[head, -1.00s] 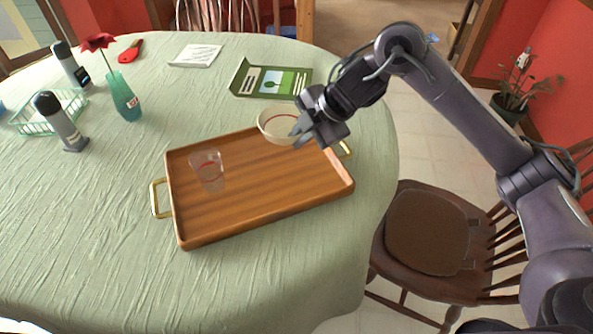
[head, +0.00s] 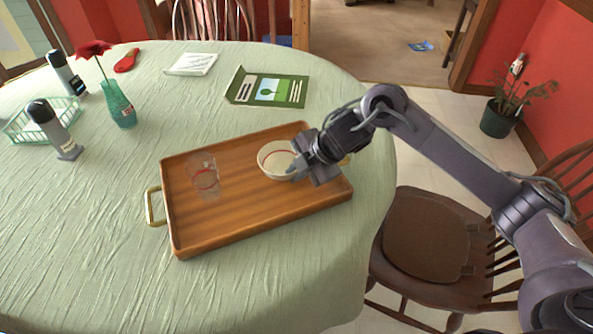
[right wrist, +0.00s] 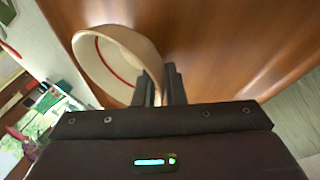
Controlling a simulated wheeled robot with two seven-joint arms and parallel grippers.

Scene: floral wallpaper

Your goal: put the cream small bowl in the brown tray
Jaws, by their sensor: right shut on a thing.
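The cream small bowl (head: 272,157) with a red line inside is over the far right part of the brown tray (head: 235,222). My right gripper (head: 297,170) is shut on the bowl's right rim. In the right wrist view the bowl (right wrist: 125,50) is at upper left, its wall between the fingers (right wrist: 161,88), with the tray's wood (right wrist: 225,40) behind it. I cannot tell whether the bowl's base touches the tray. My left gripper is not in view.
A clear glass (head: 204,178) stands in the tray's left part. A green booklet (head: 268,88) lies behind the tray. A teal vase (head: 120,105), dark-capped bottles (head: 55,130) and a green basket (head: 22,122) stand at left. The tray's front middle is bare.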

